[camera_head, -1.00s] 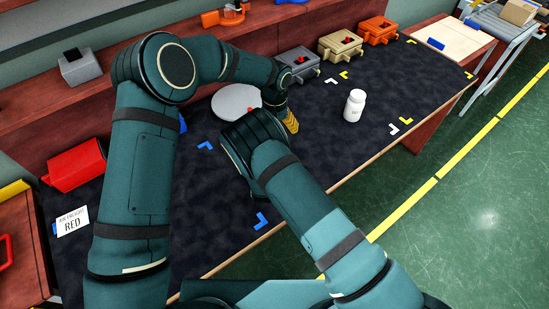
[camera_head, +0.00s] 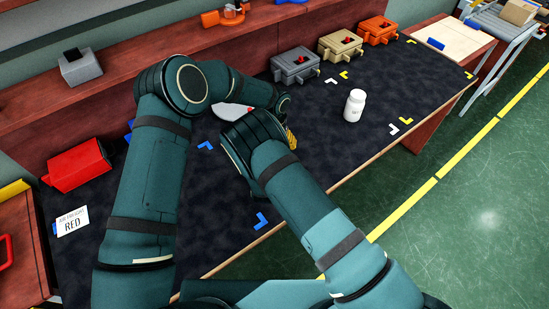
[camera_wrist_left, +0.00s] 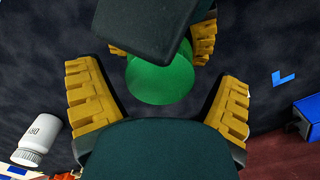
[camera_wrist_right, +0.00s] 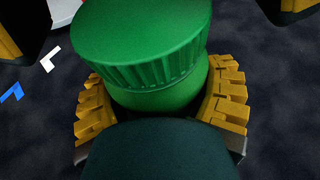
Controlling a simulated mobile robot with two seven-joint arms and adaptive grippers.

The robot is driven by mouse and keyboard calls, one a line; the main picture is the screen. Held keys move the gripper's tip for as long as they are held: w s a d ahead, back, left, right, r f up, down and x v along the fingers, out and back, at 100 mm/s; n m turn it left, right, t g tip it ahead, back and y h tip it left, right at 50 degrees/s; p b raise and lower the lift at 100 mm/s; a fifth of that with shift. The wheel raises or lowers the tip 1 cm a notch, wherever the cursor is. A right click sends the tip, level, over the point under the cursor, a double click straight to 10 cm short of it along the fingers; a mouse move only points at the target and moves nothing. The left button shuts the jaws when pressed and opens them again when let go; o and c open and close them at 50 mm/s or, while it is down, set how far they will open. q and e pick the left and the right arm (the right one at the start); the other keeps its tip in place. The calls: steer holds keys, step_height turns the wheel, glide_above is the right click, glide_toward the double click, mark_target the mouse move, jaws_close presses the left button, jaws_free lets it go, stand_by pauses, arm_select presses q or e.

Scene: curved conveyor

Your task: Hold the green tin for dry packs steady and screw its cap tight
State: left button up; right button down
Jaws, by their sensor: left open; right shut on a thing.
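The green tin shows in the right wrist view, its body (camera_wrist_right: 160,98) below a wide green cap (camera_wrist_right: 140,45) with a ribbed edge. The cap sits on top; I cannot tell how tight it is. My right gripper (camera_wrist_right: 160,110) is shut on the tin's body, a yellow finger on each side. My left gripper (camera_wrist_left: 157,105) is open, and the round green top (camera_wrist_left: 160,80) shows between its spread fingers, apart from both. Parts of the left gripper show in the right wrist view's upper corners. In the head view my arms hide the tin; yellow fingertips (camera_head: 291,138) show.
A white bottle (camera_head: 354,105) stands on the dark mat (camera_head: 330,140) to the right. Grey (camera_head: 296,66), beige (camera_head: 340,45) and orange (camera_head: 379,30) boxes line the back. A red box (camera_head: 77,166) is at left. A pale disc (camera_head: 232,111) is partly hidden behind my arms.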

arm_select(q)
steer(key=c, duration=1.3)
steer(key=m, duration=0.4)
steer(key=shift+m, duration=0.4)
steer(key=o, duration=1.3)
step_height(320, 180, up, 12)
steer(key=shift+f, duration=0.1)
